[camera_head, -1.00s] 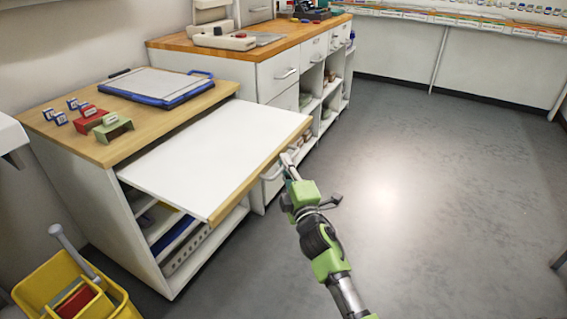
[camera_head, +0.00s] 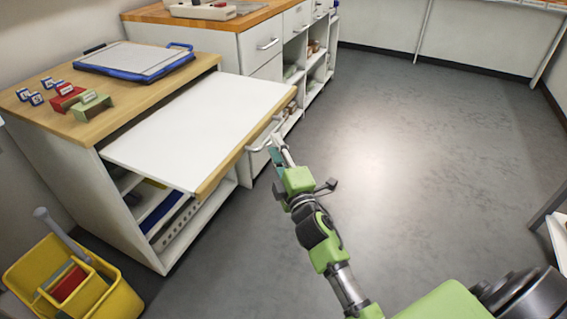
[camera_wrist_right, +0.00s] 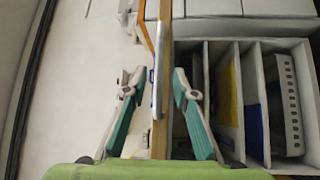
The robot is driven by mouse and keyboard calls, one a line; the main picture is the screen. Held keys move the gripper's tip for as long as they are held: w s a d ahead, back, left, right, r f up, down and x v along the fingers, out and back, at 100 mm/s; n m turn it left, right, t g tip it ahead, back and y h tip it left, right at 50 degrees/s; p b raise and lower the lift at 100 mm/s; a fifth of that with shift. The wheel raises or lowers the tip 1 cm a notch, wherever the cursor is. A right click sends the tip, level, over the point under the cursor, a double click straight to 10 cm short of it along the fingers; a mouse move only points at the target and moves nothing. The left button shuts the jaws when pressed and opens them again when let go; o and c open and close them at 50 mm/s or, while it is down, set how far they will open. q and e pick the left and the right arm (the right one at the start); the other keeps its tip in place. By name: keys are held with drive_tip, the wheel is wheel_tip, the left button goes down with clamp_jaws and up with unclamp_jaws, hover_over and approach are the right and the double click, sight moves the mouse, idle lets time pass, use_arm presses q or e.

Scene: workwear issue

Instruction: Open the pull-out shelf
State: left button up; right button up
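The pull-out shelf (camera_head: 200,125) is a white board with a wooden front edge. It stands well out from under the wooden top of the low cabinet at left. A metal bar handle (camera_head: 258,144) runs along its front edge. My right gripper (camera_head: 277,146) is at this handle. In the right wrist view its two fingers (camera_wrist_right: 158,88) stand apart on either side of the handle (camera_wrist_right: 160,75) and the wooden edge, with gaps showing. My left gripper is not in view.
A blue-rimmed board (camera_head: 135,60) and small red and green holders (camera_head: 92,104) lie on the cabinet top. A yellow mop bucket (camera_head: 115,300) stands at lower left. A taller drawer cabinet (camera_head: 225,45) adjoins behind. The grey floor (camera_head: 430,180) at right is clear.

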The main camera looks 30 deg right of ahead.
drive_tip(key=s, duration=0.6)
drive_tip(key=shift+s+a+f, duration=0.35)
drive_tip(key=shift+a+f, duration=0.1)
